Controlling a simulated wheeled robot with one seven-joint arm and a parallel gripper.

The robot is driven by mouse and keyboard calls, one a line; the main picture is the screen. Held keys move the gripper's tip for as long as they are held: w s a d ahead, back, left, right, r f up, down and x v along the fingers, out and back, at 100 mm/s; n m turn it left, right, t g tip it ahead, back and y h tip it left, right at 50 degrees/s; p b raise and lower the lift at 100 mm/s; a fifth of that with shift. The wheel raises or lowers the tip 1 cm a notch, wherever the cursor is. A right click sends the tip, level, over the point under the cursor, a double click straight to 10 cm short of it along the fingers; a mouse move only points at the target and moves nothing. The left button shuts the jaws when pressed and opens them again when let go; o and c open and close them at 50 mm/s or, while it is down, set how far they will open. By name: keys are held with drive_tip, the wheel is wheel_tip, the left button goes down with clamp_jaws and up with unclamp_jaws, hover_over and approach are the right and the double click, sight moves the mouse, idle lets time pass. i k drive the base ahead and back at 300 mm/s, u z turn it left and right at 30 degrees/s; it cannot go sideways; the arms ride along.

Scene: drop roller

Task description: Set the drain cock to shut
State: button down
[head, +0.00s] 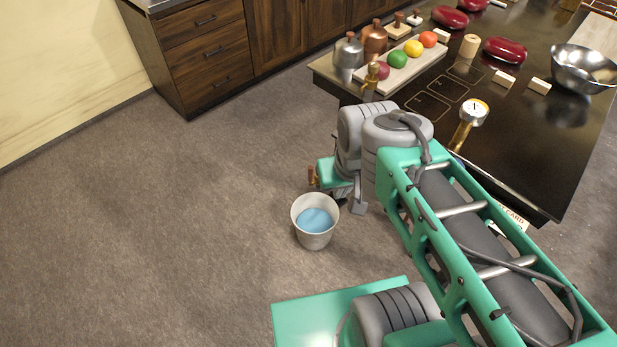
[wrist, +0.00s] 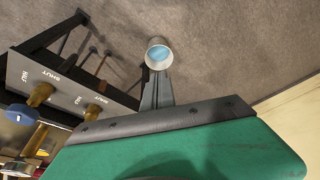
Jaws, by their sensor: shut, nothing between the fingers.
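A grey panel (wrist: 60,92) shows at the left of the wrist view, with white lettering that reads SHUT in two places. Two brass fittings (wrist: 40,95) and (wrist: 95,110) stand on it beside the lettering; which one is the drain cock, and how its handle is set, I cannot tell. My gripper (wrist: 157,92) is shut and empty, to the right of the panel and apart from it. In the head view my gripper (head: 358,207) hangs low beside the table, partly hidden by my arm. A small brown and brass piece (head: 312,177) shows beside my wrist.
A white bucket of blue water (head: 314,222) stands on the floor close to my gripper. The dark table (head: 540,150) carries a gauge (head: 474,112), a fruit board (head: 402,72) and a metal bowl (head: 585,68). A blue knob (wrist: 20,114) is near the panel. Floor at left is clear.

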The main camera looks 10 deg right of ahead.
sight(311, 181)
drive_tip(key=u, duration=0.55)
drive_tip(key=k, duration=1.3)
drive_tip(key=z, duration=0.25)
drive_tip(key=i, duration=1.45)
drive_tip(key=u, duration=0.85)
drive_tip(key=i, duration=0.4)
drive_tip(key=u, duration=0.35)
